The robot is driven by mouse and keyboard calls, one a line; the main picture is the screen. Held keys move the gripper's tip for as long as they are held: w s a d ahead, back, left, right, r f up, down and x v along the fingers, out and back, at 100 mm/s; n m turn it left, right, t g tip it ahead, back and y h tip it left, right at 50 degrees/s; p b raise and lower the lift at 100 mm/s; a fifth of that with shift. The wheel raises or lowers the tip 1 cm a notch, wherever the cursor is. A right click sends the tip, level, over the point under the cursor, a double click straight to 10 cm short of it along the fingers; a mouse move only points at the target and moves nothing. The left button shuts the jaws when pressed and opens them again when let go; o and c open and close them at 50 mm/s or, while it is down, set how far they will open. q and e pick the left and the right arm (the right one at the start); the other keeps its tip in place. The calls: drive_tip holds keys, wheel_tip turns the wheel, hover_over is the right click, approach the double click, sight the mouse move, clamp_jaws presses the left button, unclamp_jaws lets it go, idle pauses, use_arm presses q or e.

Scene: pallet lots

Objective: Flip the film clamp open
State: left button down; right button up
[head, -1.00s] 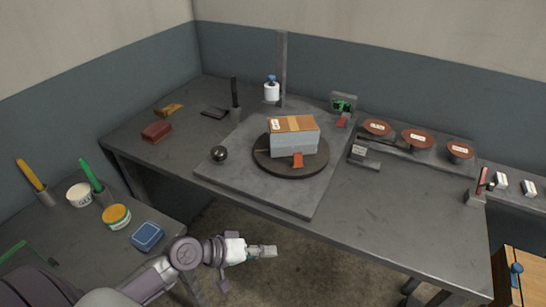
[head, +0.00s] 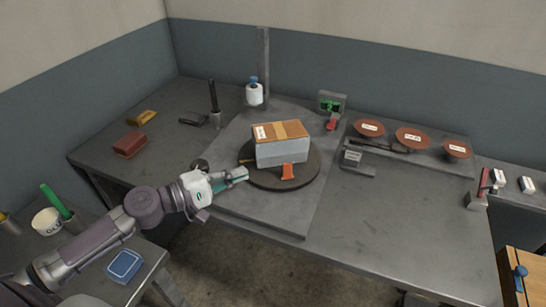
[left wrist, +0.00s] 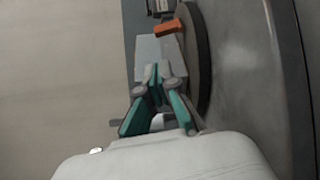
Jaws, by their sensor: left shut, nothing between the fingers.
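The orange film clamp (head: 288,172) sits at the front of the dark round turntable (head: 262,183), just before the boxed load (head: 281,150). It also shows as an orange piece in the left wrist view (left wrist: 168,26), beyond the fingers. My left gripper (head: 245,174) is shut and empty by the turntable's left front edge, to the left of the clamp and apart from it. Its green-sided fingers show together in the left wrist view (left wrist: 157,68). My right gripper is in neither view.
A dark ball (head: 200,164) is partly hidden behind my left gripper. A post (head: 263,60) and a white bottle-like roll (head: 254,95) stand behind the turntable. A green and red device (head: 331,108) stands at the back. Reddish discs (head: 412,135) line the right.

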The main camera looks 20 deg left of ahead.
sight(287, 170)
use_arm(q)
drive_tip(key=shift+s+d+r, duration=0.1)
drive_tip(key=shift+s, duration=0.05)
drive_tip(key=shift+w+d, duration=0.2)
drive_tip(key=shift+w, duration=0.1)
drive_tip(key=p+x, duration=0.3)
drive_tip(key=x, duration=0.6)
drive_tip(key=shift+w+d, duration=0.1)
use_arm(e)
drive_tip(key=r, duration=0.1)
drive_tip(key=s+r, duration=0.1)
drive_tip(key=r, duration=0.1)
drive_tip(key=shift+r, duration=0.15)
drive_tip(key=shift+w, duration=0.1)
